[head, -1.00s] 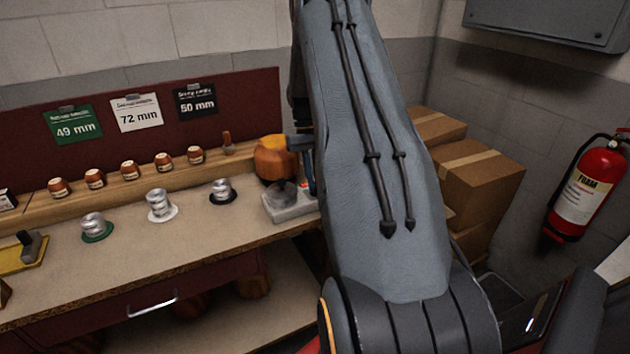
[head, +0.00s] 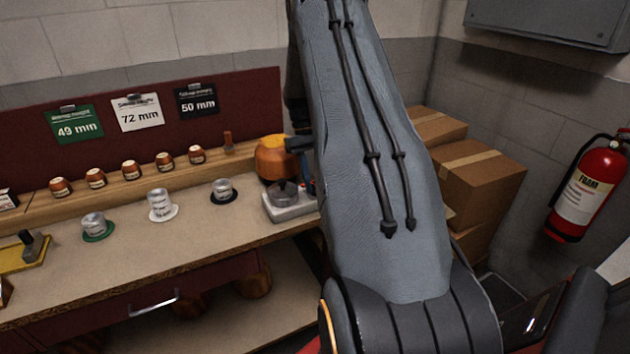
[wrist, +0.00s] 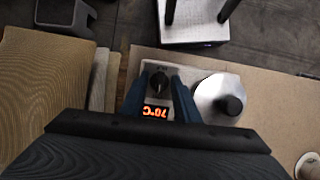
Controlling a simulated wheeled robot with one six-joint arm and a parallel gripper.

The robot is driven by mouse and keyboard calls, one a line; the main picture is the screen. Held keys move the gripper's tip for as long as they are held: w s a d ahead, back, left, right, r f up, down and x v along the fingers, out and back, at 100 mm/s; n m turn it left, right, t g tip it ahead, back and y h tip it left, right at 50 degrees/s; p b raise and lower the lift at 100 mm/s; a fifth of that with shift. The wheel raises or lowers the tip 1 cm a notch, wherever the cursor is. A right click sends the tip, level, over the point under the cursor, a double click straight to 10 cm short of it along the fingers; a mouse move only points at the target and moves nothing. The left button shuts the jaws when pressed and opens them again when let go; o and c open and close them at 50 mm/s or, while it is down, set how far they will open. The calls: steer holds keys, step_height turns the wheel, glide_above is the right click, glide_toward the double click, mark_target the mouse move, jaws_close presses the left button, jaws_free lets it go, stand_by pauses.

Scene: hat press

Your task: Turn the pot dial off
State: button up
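The pot (head: 283,193) sits on a pale base at the right end of the bench in the head view. In the wrist view its round metal lid with a black knob (wrist: 219,95) is right of my gripper. The black dial (wrist: 159,82) is on the base, above an orange display (wrist: 155,112) that reads 70°C upside down. My gripper (wrist: 159,93) has its blue fingers apart, one on each side of the dial. I cannot tell whether they touch it. In the head view my arm hides most of the gripper.
An orange-brown rounded block (head: 275,160) stands behind the pot. Hat-like metal pieces (head: 160,203) and small brown jars (head: 131,170) line the bench to the left. Cardboard boxes (head: 478,180) and a fire extinguisher (head: 586,190) are at the right.

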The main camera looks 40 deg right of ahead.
steer(key=shift+w, duration=0.1)
steer(key=b+v, duration=0.2)
steer(key=v, duration=0.5)
steer(key=shift+r, duration=0.4)
steer(key=shift+w, duration=0.1)
steer(key=shift+n+t+h, duration=0.4)
steer(key=shift+n+t, duration=0.1)
steer(key=shift+t, duration=0.1)
steer(key=a, duration=0.7)
steer(key=s+a, duration=0.1)
steer(key=a, duration=0.2)
steer(key=shift+a+r, duration=0.2)
steer(key=shift+r, duration=0.15)
steer(key=s+a+f+n+t, duration=0.1)
steer(key=s+a+t, duration=0.3)
steer(key=s+a, duration=1.4)
steer(key=a+f, duration=0.1)
steer(key=a, duration=0.3)
steer(key=shift+s+a+n, duration=0.2)
steer(key=shift+a+n, duration=0.1)
steer(key=shift+f, duration=0.15)
